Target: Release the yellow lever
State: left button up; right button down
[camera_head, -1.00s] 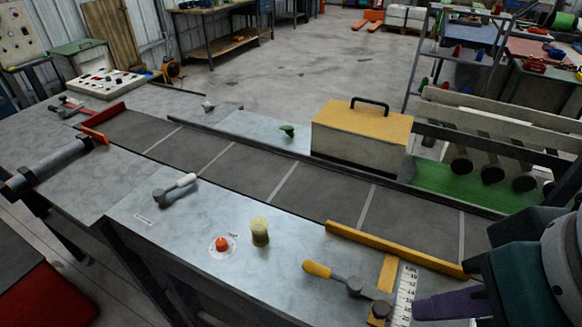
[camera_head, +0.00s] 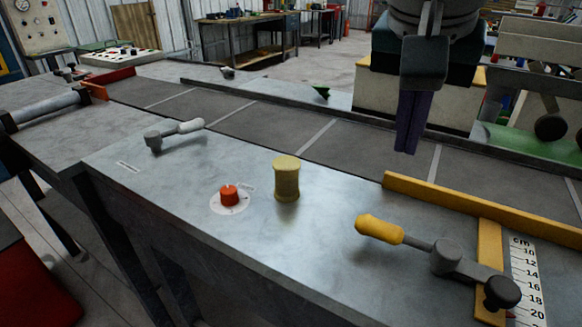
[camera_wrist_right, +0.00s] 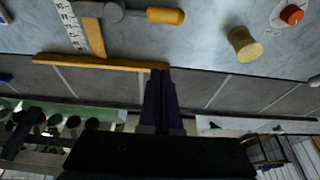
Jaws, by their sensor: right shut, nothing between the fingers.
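The yellow lever (camera_head: 380,229) has a yellow grip on a grey arm and a round grey pivot. It lies at the front right of the metal table, next to the yellow guide and the cm scale. It also shows at the top of the right wrist view (camera_wrist_right: 165,16). My right gripper (camera_head: 408,150) has purple fingers pointing down over the dark belt, behind the lever and apart from it. The fingers are together and empty, as the right wrist view also shows (camera_wrist_right: 161,76). My left gripper is in neither view.
A yellow spool-shaped piece (camera_head: 286,180) and a red knob (camera_head: 229,195) stand on the table left of the lever. The yellow guide (camera_head: 470,208) borders the belt. The tabletop between spool and yellow lever is clear.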

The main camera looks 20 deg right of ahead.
jog(key=shift+w, duration=0.1)
jog(key=shift+d, duration=0.1)
jog(key=b+x, duration=0.1)
jog(key=x, duration=0.9)
jog(key=shift+f, duration=0.15)
jog(key=shift+s+a+f+p, duration=0.1)
jog(key=shift+s+a+p, duration=0.25)
jog(key=shift+s+a, duration=0.35)
jog(key=shift+s+a+f+p, duration=0.15)
jog(key=shift+s+a+p, duration=0.15)
jog(key=shift+s+a, duration=0.45)
jog(key=shift+w+a, duration=0.1)
jog(key=shift+w, duration=0.05)
